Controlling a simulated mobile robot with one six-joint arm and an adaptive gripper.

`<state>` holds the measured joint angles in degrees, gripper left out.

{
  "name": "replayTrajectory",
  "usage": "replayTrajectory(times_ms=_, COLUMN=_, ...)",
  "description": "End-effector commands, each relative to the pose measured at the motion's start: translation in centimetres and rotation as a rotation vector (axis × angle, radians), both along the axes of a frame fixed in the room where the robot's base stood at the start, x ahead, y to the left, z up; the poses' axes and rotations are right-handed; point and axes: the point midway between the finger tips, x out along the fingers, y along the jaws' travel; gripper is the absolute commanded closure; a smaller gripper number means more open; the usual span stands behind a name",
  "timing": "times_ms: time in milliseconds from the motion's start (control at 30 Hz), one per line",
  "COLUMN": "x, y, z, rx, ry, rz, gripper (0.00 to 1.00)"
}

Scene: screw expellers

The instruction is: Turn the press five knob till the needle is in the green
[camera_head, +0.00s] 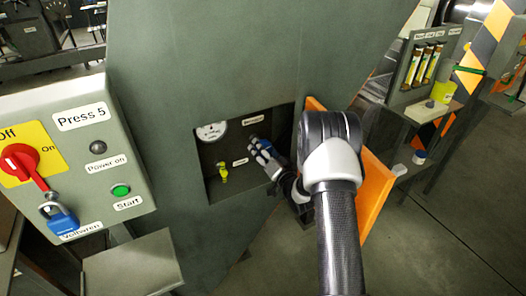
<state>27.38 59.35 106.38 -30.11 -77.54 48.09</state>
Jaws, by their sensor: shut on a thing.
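The Press 5 panel (75,130) is at the left. To its right is a recess (235,191) in the dark green press body. A round white gauge (211,131) sits at the recess's upper left; its needle and green zone are too small to read. My gripper (258,147) reaches into the recess from the right and is shut on the knob (254,141), a small dark blue piece at its fingertips under a white label. The fingers hide most of the knob.
A small yellow valve (223,172) stands below the gauge, left of my gripper. An orange door (374,192) stands open at the recess's right, behind my arm. The panel has a red switch (20,161) with a blue padlock (59,218) and a green button (120,190).

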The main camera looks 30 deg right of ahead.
Motion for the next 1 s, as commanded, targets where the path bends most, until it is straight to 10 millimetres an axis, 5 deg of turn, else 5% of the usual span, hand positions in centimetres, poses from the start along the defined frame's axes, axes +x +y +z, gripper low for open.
replayTrajectory(times_ms=267, x=0.10, y=-0.02, z=0.24, rx=-0.002, ry=-0.005, rz=0.000, gripper=0.68)
replayTrajectory(times_ms=300, x=0.10, y=-0.03, z=0.25, rx=-0.002, ry=-0.005, rz=0.000, gripper=0.43)
replayTrajectory(times_ms=600, x=0.05, y=0.00, z=0.11, rx=-0.001, ry=-0.003, rz=0.000, gripper=0.23)
replayTrajectory(times_ms=1000, x=-0.51, y=-0.05, z=0.01, rx=-0.001, ry=0.001, rz=-0.001, gripper=0.23)
